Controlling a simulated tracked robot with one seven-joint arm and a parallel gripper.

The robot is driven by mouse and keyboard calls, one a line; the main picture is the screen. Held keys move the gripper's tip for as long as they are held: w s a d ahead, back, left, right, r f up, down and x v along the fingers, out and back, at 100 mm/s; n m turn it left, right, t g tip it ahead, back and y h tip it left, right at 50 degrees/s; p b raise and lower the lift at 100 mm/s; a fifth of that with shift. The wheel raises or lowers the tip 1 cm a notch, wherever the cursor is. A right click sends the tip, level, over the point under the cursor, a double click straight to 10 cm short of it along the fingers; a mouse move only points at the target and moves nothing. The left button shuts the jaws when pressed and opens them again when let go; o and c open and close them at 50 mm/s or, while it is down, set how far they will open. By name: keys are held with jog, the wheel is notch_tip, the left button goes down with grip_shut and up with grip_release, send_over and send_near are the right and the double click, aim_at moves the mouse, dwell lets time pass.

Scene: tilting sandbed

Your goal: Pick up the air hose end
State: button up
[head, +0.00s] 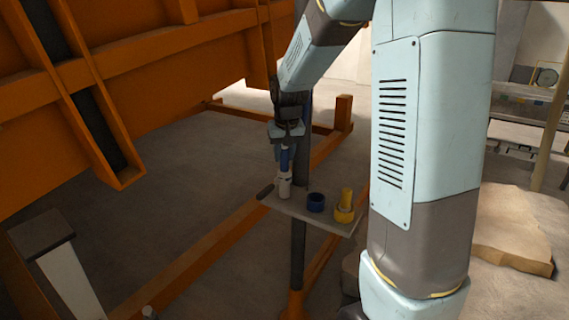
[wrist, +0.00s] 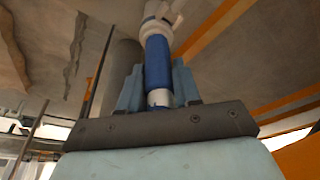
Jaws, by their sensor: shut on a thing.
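The air hose end (head: 285,160) is a slim piece with a blue sleeve and a white fitting at its lower end. In the head view it hangs upright below my gripper (head: 286,140), at the left end of a small grey shelf. I cannot tell whether its white tip touches the shelf. In the wrist view the hose end (wrist: 157,62) runs out between the two light-blue fingers of my gripper (wrist: 158,80). The fingers are shut on its blue part.
The large orange sandbed frame (head: 150,60) stands at the left, with orange floor beams (head: 190,262) below. A tan slab (head: 512,232) lies at the right.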

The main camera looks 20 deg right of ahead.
grip_shut()
jog(key=shift+r, duration=0.15)
